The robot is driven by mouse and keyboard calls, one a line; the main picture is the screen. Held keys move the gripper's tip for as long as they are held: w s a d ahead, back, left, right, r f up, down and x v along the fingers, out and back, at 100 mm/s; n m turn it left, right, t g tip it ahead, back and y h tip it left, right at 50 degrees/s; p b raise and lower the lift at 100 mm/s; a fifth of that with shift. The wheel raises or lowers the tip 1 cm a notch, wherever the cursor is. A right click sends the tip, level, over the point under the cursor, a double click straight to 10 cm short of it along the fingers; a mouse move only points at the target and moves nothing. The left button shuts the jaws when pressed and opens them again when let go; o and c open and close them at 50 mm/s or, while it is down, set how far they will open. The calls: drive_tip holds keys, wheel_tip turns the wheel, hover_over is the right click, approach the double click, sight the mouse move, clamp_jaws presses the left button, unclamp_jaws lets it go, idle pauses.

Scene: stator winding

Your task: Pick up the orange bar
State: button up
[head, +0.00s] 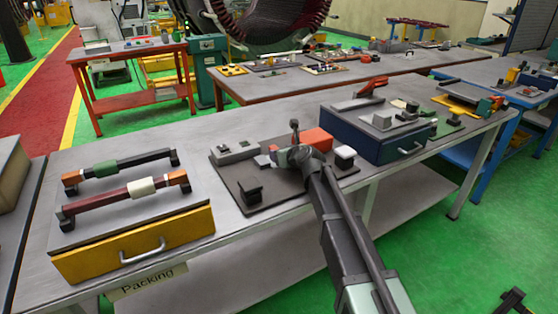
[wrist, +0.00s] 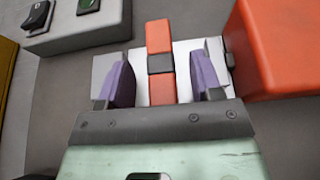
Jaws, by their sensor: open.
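The orange bar (wrist: 159,36) shows in the wrist view as a narrow orange strip with a dark band around its middle. It lies over a white block (wrist: 186,60). My gripper (wrist: 164,78) is open, with one purple-padded finger on each side of the bar and a gap on both sides. I cannot tell how far the fingertips are above the block. In the head view my gripper (head: 292,160) is low over the dark plate (head: 285,192) on the table, and the bar is hidden behind it or too small to make out.
A large orange box (wrist: 285,40) stands close to the right finger; it also shows in the head view (head: 313,140). A grey switch box (head: 234,152) is at the left of the plate. A blue drawer box (head: 385,140) stands to the right, and a yellow drawer (head: 135,245) to the left.

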drive_tip(key=shift+w+a+f, duration=0.2)
drive_tip(key=shift+w, duration=0.1)
drive_tip(key=shift+r, duration=0.1)
drive_tip(key=shift+c, duration=0.2)
drive_tip(key=c, duration=1)
drive_tip(key=shift+r, duration=0.15)
drive_tip(key=shift+c, duration=0.2)
